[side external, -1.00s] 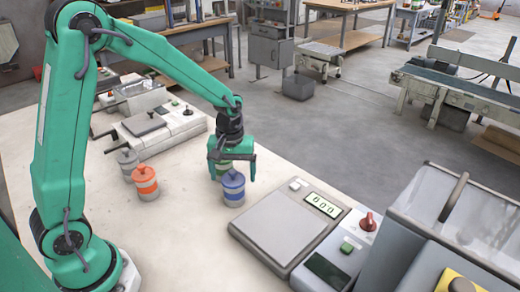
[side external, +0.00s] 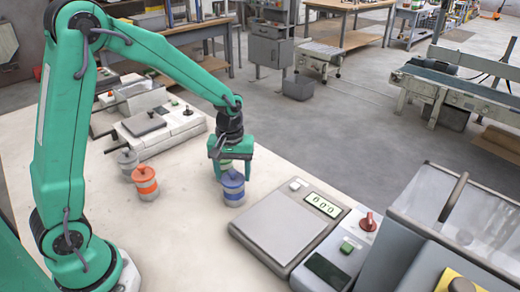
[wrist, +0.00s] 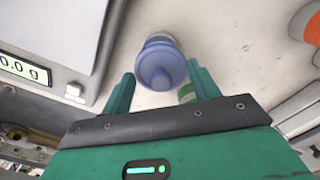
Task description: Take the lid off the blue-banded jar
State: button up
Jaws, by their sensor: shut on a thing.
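The blue-banded jar (side external: 234,197) stands upright on the pale bench, with its blue knobbed lid (side external: 232,179) on top. In the wrist view the round lid (wrist: 160,65) lies between my fingertips. My gripper (side external: 232,174) points down over the jar, one finger at each side of the lid, and is shut on the lid. The lid appears seated on the jar. In the wrist view my gripper (wrist: 160,72) hides part of the bench below.
A green-lidded jar (side external: 226,164) stands close behind the blue one, mostly hidden. An orange-banded jar (side external: 146,185) and a grey jar (side external: 128,159) stand to the left. A scale (side external: 270,223) is close on the right. Bench in front is clear.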

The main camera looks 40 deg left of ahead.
aim_at(233, 171)
jog(key=shift+r, duration=0.5)
jog(key=r, duration=0.3)
jog(key=shift+d+r, duration=0.15)
jog(key=shift+d, duration=0.05)
jog(key=s+d+r, duration=0.5)
jog(key=d+r, duration=0.1)
jog(key=d, duration=0.3)
jog(key=shift+s+d+r, duration=0.3)
jog(key=shift+s+d, duration=0.1)
jog(key=shift+w, duration=0.15)
jog(key=w+f, duration=0.3)
jog(key=w, duration=0.4)
jog(key=w+f, duration=0.4)
jog(key=w, duration=0.3)
jog(key=shift+w+f+n, duration=0.25)
jog(key=shift+w+n, duration=0.05)
jog(key=shift+w, duration=0.1)
